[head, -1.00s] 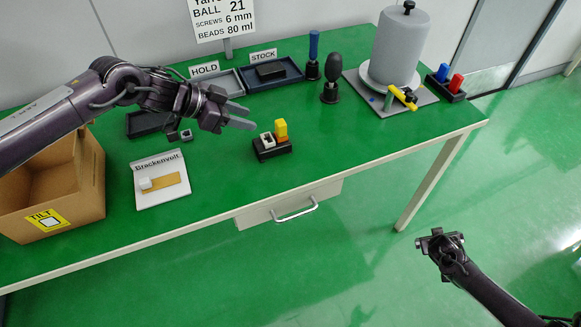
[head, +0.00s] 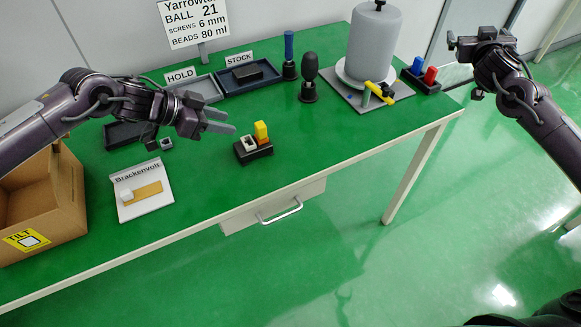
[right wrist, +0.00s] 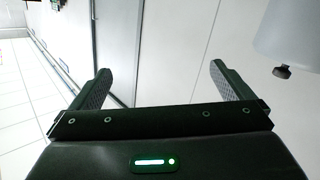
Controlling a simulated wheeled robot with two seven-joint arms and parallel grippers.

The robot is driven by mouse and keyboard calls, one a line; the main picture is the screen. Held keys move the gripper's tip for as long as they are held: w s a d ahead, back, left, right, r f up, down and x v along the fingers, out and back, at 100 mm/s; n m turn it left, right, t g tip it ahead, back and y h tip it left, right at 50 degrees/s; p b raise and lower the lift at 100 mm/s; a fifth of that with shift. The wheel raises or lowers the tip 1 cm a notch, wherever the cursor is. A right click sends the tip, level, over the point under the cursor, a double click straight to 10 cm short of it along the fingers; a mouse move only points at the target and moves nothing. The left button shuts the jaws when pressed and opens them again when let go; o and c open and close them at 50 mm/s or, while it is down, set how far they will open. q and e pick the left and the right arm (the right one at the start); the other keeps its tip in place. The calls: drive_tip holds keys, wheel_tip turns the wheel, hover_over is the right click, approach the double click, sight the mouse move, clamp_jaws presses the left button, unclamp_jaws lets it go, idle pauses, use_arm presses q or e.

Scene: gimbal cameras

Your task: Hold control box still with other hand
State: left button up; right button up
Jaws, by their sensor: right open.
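The control box, a small black block (head: 254,154) with a yellow lever (head: 261,132) and a white rocker-like piece (head: 249,143), stands on the green table in the head view. My left gripper (head: 231,122) hovers just left of and above it, its two fingers apart with nothing between them, not touching the box. My right gripper (head: 480,38) is raised at the upper right, beyond the table's right end and far from the box. The right wrist view shows its fingers (right wrist: 160,85) spread wide and empty.
A grey cylinder (head: 374,45) with a black knob stands on a plate at the back right. Red and blue pegs (head: 430,75), dark-handled tools (head: 309,75), trays (head: 245,85), a Brackenvolt card (head: 130,205) and a cardboard box (head: 70,205) surround clear green tabletop.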

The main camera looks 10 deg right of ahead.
drive_tip(key=w+a+r+n+t+y, duration=0.2)
drive_tip(key=a+r, duration=0.4)
drive_tip(key=a, duration=0.1)
drive_tip(key=s+a+f+n+y, duration=0.1)
drive_tip(key=a+f+n+y, duration=0.35)
drive_tip(key=a+f, duration=1.4)
drive_tip(key=s+a+f+y, duration=0.1)
drive_tip(key=s+a+f, duration=0.1)
drive_tip(key=a, duration=0.3)
drive_tip(key=s+a+f+y, duration=0.2)
drive_tip(key=s+a+f, duration=0.1)
drive_tip(key=a, duration=0.2)
drive_tip(key=s+a+f+g+y, duration=0.1)
drive_tip(key=s+a+f, duration=0.1)
drive_tip(key=a, duration=0.4)
drive_tip(key=shift+s+f+m, duration=0.2)
drive_tip(key=shift+f+m, duration=0.05)
drive_tip(key=shift+f, duration=0.4)
drive_tip(key=y, duration=0.2)
approach(257, 153)
drive_tip(key=w, duration=0.3)
drive_tip(key=shift+a+g, duration=0.3)
drive_tip(key=shift+w+a, duration=0.1)
drive_tip(key=shift+a, duration=0.05)
drive_tip(key=x, duration=0.7)
drive_tip(key=shift+w+f, duration=0.1)
drive_tip(key=shift+w, duration=0.05)
drive_tip(key=shift+c, duration=0.4)
drive_tip(key=c, duration=0.9)
